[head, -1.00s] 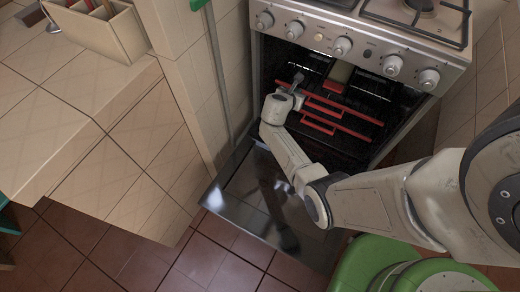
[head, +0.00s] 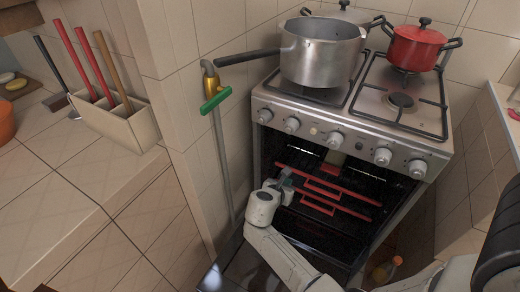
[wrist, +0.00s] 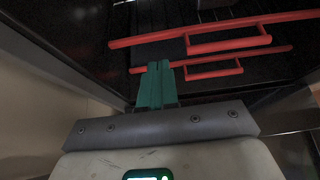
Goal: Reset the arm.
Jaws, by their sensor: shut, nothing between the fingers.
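My gripper (head: 287,177) is at the left side of the open oven (head: 330,235), in front of the red-edged racks (head: 345,194). In the wrist view, its green fingers (wrist: 157,68) are together with nothing between them. The fingertips overlap the lower red bar (wrist: 215,62) in that view; I cannot tell whether they touch it. My arm reaches in from the lower right, over the lowered oven door.
A steel pot (head: 320,60) and a red pot (head: 416,47) stand on the stove (head: 365,110). The tiled counter (head: 75,170) at left carries a utensil holder (head: 118,122). A gas pipe with a green handle (head: 216,102) runs down the wall. A bottle (head: 387,269) is right of the oven.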

